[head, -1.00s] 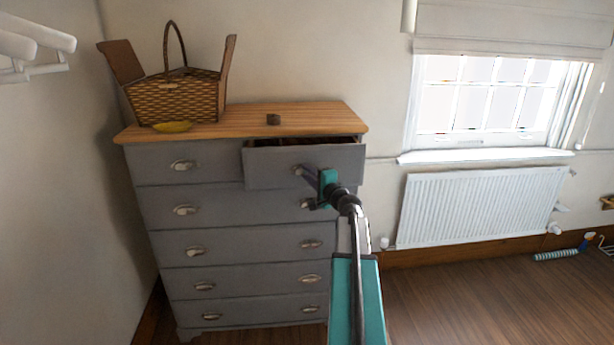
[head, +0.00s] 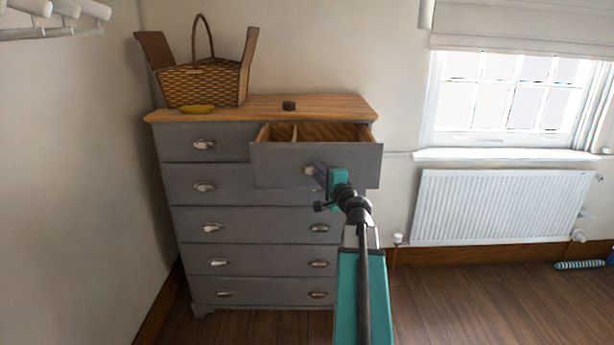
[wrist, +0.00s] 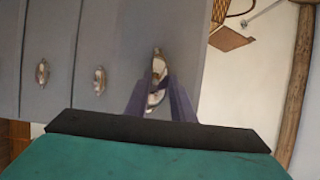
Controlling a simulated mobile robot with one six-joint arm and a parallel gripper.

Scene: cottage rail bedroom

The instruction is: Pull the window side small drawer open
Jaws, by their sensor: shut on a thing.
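The window side small drawer (head: 275,165) is the top right drawer of the grey dresser (head: 210,240). It stands pulled out, and its wooden inside with a divider shows from above. My gripper (head: 318,175) is at the front of this drawer, shut on its metal cup handle (head: 308,170). My arm hides part of the drawer front in the head view. In the wrist view my gripper's two fingers (wrist: 160,95) meet at the handle (wrist: 159,68).
A white radiator (head: 500,207) is under the window on the right. Open wooden floor (head: 460,300) lies in front.

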